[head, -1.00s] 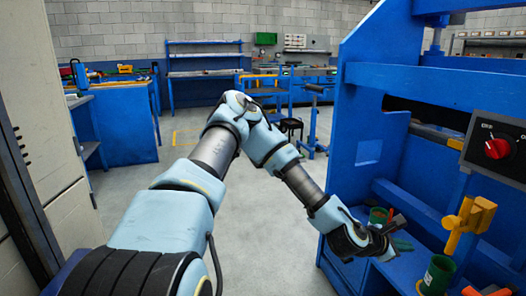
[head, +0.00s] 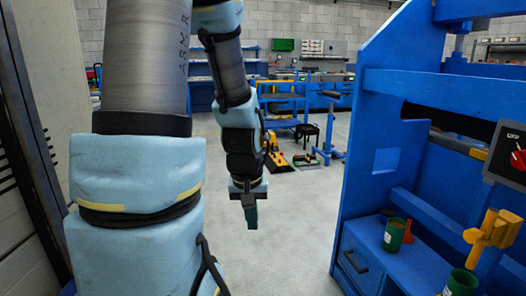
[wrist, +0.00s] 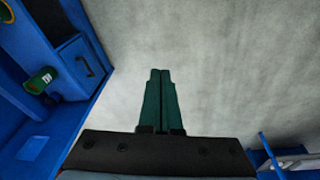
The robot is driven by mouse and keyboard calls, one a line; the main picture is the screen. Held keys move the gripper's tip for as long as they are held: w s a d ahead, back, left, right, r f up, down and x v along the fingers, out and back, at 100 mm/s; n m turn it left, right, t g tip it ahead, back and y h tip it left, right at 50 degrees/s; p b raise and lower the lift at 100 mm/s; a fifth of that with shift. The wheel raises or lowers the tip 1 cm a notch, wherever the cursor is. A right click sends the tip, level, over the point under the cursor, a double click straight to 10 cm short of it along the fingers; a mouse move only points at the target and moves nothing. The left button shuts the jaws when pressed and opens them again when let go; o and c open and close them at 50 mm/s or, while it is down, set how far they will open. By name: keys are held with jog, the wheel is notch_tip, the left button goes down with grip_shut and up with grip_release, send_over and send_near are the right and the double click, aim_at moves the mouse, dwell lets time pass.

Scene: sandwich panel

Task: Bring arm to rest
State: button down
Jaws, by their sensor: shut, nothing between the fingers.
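My arm stands raised in the left half of the head view, with its forearm hanging down. My gripper (head: 251,222) points at the floor, left of the blue press bench and apart from it. In the wrist view my gripper (wrist: 161,72) shows its two green fingers side by side, shut, with nothing between them and bare grey floor beyond.
The blue press bench (head: 385,150) stands on the right, with a green can (head: 393,235), another green can (head: 460,284) and a yellow fixture (head: 490,232). A grey cabinet (head: 40,90) is close on the left. The middle floor (head: 290,240) is clear.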

jog(key=s+a+r+p, duration=0.1)
jog(key=a+r+p, duration=0.1)
jog(key=r+p, duration=0.5)
jog(key=s+a+r+p, duration=0.2)
jog(key=r+p, duration=0.5)
jog(key=r, duration=0.3)
jog(key=shift+r+m, duration=0.15)
jog(key=shift+m, duration=0.25)
